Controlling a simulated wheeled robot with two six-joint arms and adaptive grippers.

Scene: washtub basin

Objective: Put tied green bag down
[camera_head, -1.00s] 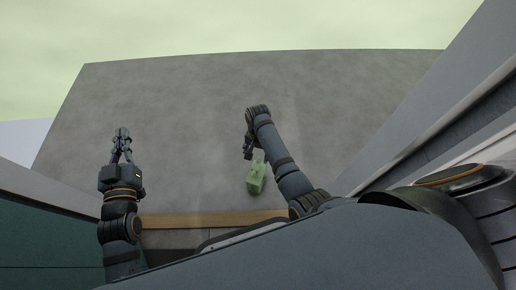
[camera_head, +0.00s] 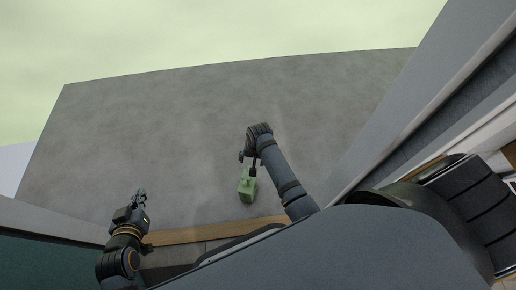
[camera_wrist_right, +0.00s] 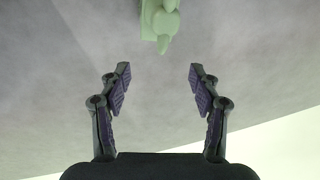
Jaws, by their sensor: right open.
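The tied green bag (camera_head: 247,186) is a small pale green block-like shape with a knotted top, low in the middle of the head view, on the grey surface just above the wooden strip. My right gripper (camera_head: 250,160) is close above it in that picture. In the right wrist view, my right gripper (camera_wrist_right: 160,76) has its fingers wide apart with nothing between them. The bag's knotted end (camera_wrist_right: 163,22) shows beyond the fingertips at the top edge, apart from them; the rest is cut off. My left gripper (camera_head: 139,196) is at lower left, far from the bag; its finger gap is unclear.
A wide grey surface (camera_head: 180,130) is bare across the middle and back. A wooden strip (camera_head: 205,233) runs along its near edge. A pale wall edge (camera_head: 50,217) stands at left and a grey sloping wall (camera_head: 415,95) at right.

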